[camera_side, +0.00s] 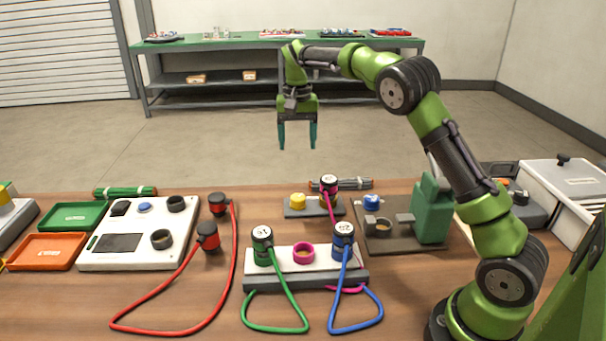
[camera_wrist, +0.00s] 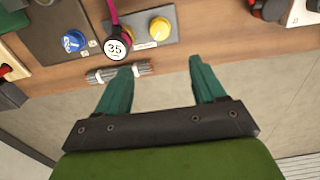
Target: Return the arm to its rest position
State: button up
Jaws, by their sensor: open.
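My gripper (camera_side: 297,136) hangs in the air above and behind the far edge of the wooden table, its two green fingers pointing down. The fingers are apart with nothing between them, and the wrist view also shows my gripper (camera_wrist: 163,80) empty. My green and black arm arches over from its base at the right front of the table. In the wrist view the fingers lie over the table's far edge and the floor, with a grey bundle of rods (camera_wrist: 118,72) near the left fingertip.
Below are a white socket block (camera_side: 280,259) with green and blue plugs, a plug marked 35 (camera_wrist: 115,47), a yellow knob (camera_wrist: 160,28), and a white control box (camera_side: 130,255). A red cable (camera_side: 225,290) loops at left. Air around my gripper is clear; a green bench (camera_side: 230,43) stands behind.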

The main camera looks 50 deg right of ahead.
jog(key=s+a+r+n+t, duration=0.1)
jog(key=s+a, duration=0.3)
jog(key=s, duration=0.5)
jog(key=s+a+r+n+t+y, duration=0.1)
jog(key=s+a, duration=0.4)
jog(key=s, duration=0.5)
jog(key=s+a+r+n+t+y, duration=0.1)
jog(key=s+a+r+n+t, duration=0.2)
jog(key=s, duration=0.6)
jog(key=shift+s+a+t, duration=0.25)
jog(key=shift+a+t, duration=0.85)
jog(key=shift+a, duration=0.05)
jog(key=shift+r, duration=0.1)
